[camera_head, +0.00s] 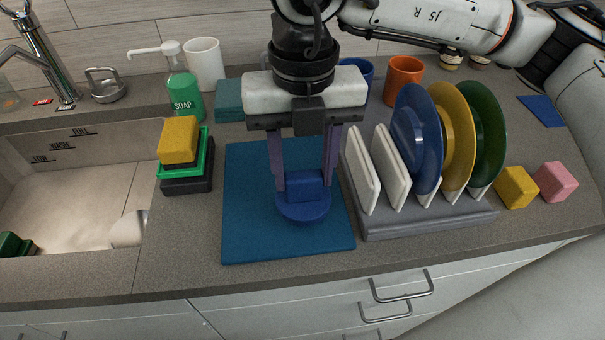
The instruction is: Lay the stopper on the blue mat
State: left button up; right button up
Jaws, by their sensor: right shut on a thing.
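The blue stopper (303,211) has a round disc base and a blocky grip on top. My right gripper (304,183) points down from above, and its two fingers are shut on the stopper's grip. The stopper is upright over the right-centre part of the blue mat (250,225), with its disc downward. I cannot tell whether the disc touches the mat or hangs just above it. The mat lies flat on the counter, and the gripper covers its upper part. My left gripper is not in view.
A dish rack (430,222) with several plates stands close on the right. A green tray with a yellow sponge (178,139) sits left of the mat. The soap bottle (185,97) and cups stand behind. The sink (70,200) is at the left.

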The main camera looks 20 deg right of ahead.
aim_at(303, 175)
jog(key=shift+f, duration=1.1)
jog(key=shift+f, duration=0.2)
jog(key=o, duration=1.4)
jog(key=shift+r, duration=0.1)
notch_tip(303, 175, up, 12)
jog(key=shift+r+b, duration=0.15)
jog(key=shift+b, duration=0.35)
